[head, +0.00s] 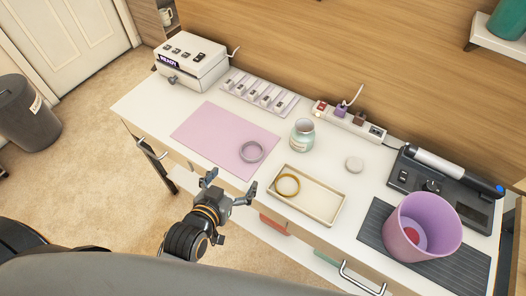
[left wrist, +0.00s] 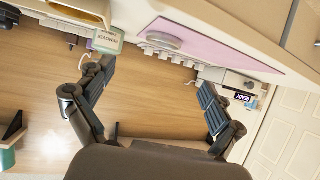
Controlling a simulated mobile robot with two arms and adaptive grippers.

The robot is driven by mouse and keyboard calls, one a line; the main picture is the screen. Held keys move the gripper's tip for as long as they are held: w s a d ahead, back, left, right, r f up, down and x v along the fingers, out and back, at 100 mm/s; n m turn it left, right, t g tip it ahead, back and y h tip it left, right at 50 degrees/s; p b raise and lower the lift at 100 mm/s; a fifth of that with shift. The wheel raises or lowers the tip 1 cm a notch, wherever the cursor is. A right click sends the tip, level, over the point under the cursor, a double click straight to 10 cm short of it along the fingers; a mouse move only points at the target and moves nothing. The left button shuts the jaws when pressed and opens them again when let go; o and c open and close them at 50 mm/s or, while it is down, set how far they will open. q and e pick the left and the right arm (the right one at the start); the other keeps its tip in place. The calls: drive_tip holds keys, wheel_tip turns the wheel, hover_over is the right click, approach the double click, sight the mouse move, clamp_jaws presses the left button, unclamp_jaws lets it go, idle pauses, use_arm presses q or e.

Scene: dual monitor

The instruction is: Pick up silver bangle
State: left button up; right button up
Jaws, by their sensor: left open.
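The silver bangle (head: 243,157) lies flat near the right end of the pink mat (head: 213,132), toward the table's front edge. It also shows at the top of the left wrist view as a grey ring (left wrist: 164,39) on the mat. My left gripper (head: 231,184) is open and empty. In the head view it sits at the front edge of the table, just below and left of the bangle, and does not touch it. In the left wrist view the two spread fingers (left wrist: 156,80) have nothing between them. My right gripper is not in view.
A tray (head: 325,213) with a gold bangle (head: 280,193) lies right of the silver one. A labelled jar (head: 302,137) stands behind. A purple bin (head: 425,223) stands far right. A white machine (head: 191,62) and a row of holders (head: 260,95) stand behind the mat.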

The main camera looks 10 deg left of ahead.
use_arm(q)
approach(256, 146)
drive_tip(key=x, duration=0.5)
drive_tip(key=shift+f, duration=0.1)
drive_tip(key=c, duration=1.2)
